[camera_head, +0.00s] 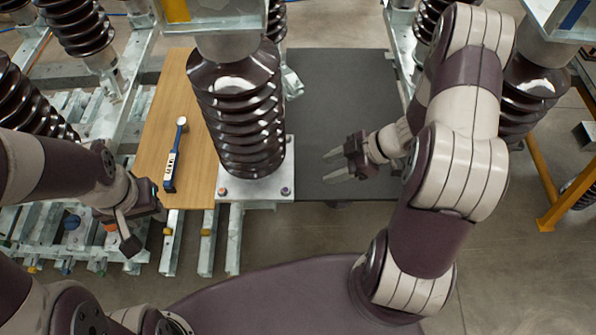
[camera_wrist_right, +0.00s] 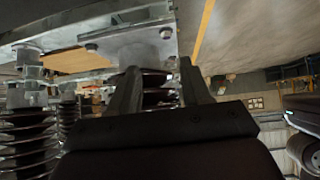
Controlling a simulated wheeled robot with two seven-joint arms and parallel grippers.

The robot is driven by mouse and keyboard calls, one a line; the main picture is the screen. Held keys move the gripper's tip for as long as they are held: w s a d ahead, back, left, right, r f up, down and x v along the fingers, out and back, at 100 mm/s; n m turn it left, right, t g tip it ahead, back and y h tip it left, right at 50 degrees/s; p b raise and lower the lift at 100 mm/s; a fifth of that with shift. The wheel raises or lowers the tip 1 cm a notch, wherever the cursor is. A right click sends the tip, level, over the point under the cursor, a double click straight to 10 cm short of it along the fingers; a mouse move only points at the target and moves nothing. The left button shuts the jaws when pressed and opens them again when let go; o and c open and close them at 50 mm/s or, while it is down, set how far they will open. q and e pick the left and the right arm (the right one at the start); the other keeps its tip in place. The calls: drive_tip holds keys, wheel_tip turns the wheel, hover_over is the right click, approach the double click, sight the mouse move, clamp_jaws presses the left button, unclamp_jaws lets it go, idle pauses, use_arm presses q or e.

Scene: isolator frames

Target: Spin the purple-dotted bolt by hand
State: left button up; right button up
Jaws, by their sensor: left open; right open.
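The dark ribbed insulator (camera_head: 240,110) stands in the middle on a pale metal base plate (camera_head: 255,188). A small purplish bolt (camera_head: 285,191) sits at the plate's front right corner. Another bolt (camera_head: 222,191) sits at the front left corner; its dot colour is hard to tell. My right gripper (camera_head: 330,166) is open and empty, right of the plate and apart from it, fingers pointing left. In the right wrist view its fingers (camera_wrist_right: 160,85) frame a ribbed insulator, and a bolt head (camera_wrist_right: 166,33) of unclear colour shows on a plate. My left gripper (camera_head: 132,232) is open and empty at lower left.
A wrench-like tool (camera_head: 174,158) with a dark handle and a white label lies on the wooden board (camera_head: 150,130). A dark mat (camera_head: 340,100) right of the insulator is mostly clear. More insulators (camera_head: 75,25) and metal frames stand around. A yellow rail (camera_head: 545,175) is at right.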

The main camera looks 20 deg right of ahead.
approach(286, 190)
drive_tip(key=x, duration=0.6)
drive_tip(key=shift+w+a+f, duration=0.1)
drive_tip(key=shift+a+f, duration=0.1)
drive_tip(key=shift+f, duration=0.05)
drive_tip(key=shift+a+f, duration=0.15)
drive_tip(key=shift+a, duration=0.1)
drive_tip(key=shift+d, duration=0.15)
drive_tip(key=shift+c, duration=0.6)
clamp_jaws()
